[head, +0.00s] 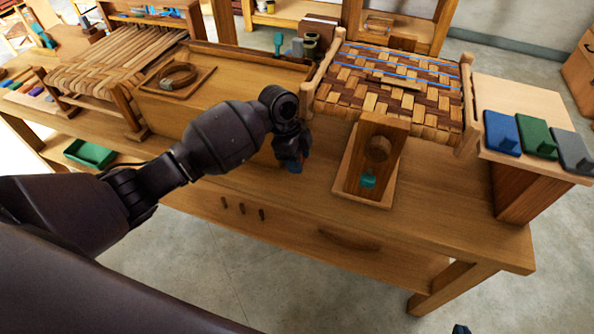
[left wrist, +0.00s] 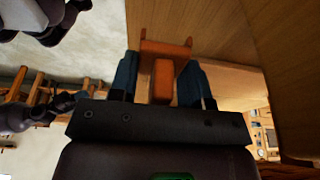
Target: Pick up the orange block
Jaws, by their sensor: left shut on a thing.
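The orange block (left wrist: 163,78) is between the two blue-grey fingers of my left gripper (left wrist: 161,82) in the left wrist view. The fingers are shut on it, and its wider far end sticks out past the fingertips. In the head view my left gripper (head: 293,162) points down at the front of the wooden bench, and the block is mostly hidden by the fingers. I cannot tell whether the block touches the bench. A small dark tip at the bottom edge of the head view may be my right gripper (head: 460,329); its jaws do not show.
A wooden stand (head: 352,180) with a round knob and a teal piece is right of my left gripper. A woven seat (head: 385,90) lies behind it. Blue (head: 500,133), green (head: 537,137) and grey (head: 572,150) holders sit at the right. A tray with a coil (head: 178,78) is at the left.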

